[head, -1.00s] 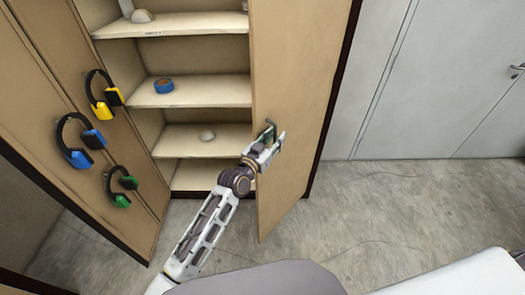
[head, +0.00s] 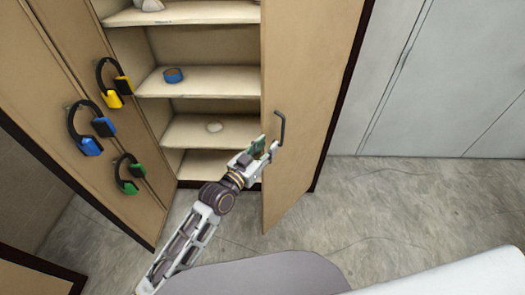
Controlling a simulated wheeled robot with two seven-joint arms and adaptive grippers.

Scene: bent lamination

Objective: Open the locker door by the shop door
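The beige locker door (head: 310,90) on the right, on the side of the grey shop door (head: 455,80), stands ajar with its free edge swung out over the floor. Its dark bar handle (head: 281,127) is on the door's face near that free edge. My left gripper (head: 266,149) is at the free edge, just left of and below the handle. Its fingers look parted, with nothing between them; whether one touches the door edge or handle's lower end I cannot tell. My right gripper is out of view.
Concrete floor (head: 400,205) at right is clear.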

